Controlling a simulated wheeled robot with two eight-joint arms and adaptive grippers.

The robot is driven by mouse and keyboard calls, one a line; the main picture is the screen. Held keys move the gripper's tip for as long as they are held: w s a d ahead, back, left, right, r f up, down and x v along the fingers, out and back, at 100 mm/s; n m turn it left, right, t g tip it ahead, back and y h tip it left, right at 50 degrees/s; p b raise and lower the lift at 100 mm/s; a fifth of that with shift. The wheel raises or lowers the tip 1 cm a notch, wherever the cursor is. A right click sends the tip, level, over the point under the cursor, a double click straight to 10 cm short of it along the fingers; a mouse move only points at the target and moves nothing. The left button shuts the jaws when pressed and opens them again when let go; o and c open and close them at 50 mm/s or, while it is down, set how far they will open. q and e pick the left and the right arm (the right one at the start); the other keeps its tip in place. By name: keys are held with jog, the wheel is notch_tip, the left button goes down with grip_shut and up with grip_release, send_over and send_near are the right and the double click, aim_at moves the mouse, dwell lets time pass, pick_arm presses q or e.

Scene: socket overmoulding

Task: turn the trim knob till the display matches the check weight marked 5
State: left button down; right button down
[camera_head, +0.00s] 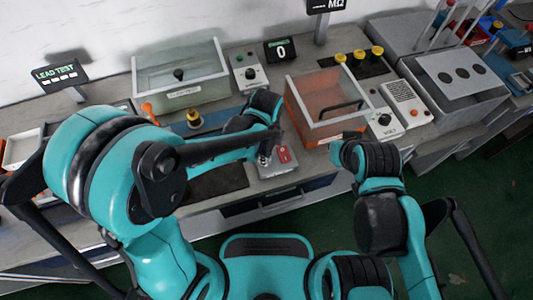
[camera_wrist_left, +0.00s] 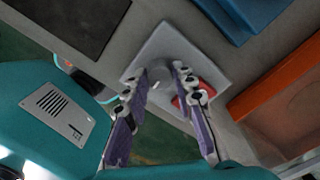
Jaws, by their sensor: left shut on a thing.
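A grey box (camera_head: 286,168) with a red panel (camera_head: 283,155) sits at the bench's front edge. It also shows in the left wrist view as a grey plate (camera_wrist_left: 205,68) with a red part (camera_wrist_left: 188,101). My left gripper (camera_head: 266,157) reaches down onto this box. In the left wrist view its fingertips (camera_wrist_left: 160,72) are shut on a small grey knob, mostly hidden between them. A display (camera_head: 281,50) behind it reads 0. No weight marked 5 can be made out. My right gripper (camera_head: 346,146) is near the bench's front edge, its fingers unclear.
A clear-lidded container (camera_head: 181,96) and a box with a knob (camera_head: 249,74) stand behind. A brass-coloured piece (camera_head: 195,118) stands left of the left gripper. An orange open tray (camera_head: 325,98) lies to the right. A dark mat (camera_head: 218,182) covers the front bench.

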pick_arm(q)
jog(key=shift+m, duration=0.6)
jog(key=c, duration=1.2)
grip_release()
notch_tip(320, 180, up, 12)
